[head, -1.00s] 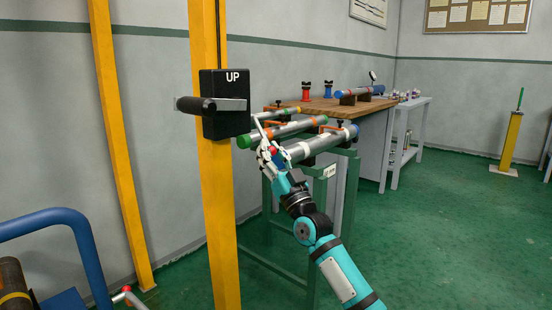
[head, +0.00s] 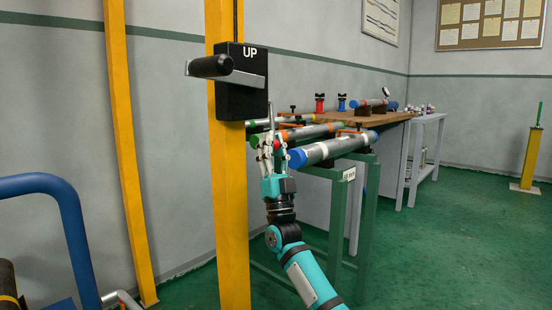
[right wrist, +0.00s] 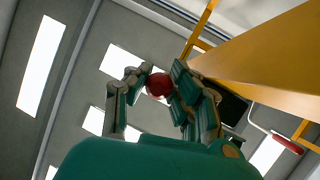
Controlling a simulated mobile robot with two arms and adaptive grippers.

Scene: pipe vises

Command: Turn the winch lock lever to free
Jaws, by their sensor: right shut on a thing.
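The winch is a black box (head: 242,98) marked UP on a yellow post, with a crank on its front. A thin grey lock lever (head: 271,118) hangs nearly straight down at the box's right side. The lever's red knob (head: 277,145) is at its lower end. My right gripper (head: 272,146) points up below the box, shut on the knob. In the right wrist view the red knob (right wrist: 158,85) sits between the fingers, partly covered by them. My left gripper is not in view.
The yellow post (head: 230,210) stands just left of my right arm. The black crank handle (head: 210,66) juts out from the box. Pipes with blue and green ends (head: 325,150) lie on a green stand behind the gripper. Green floor is open at right.

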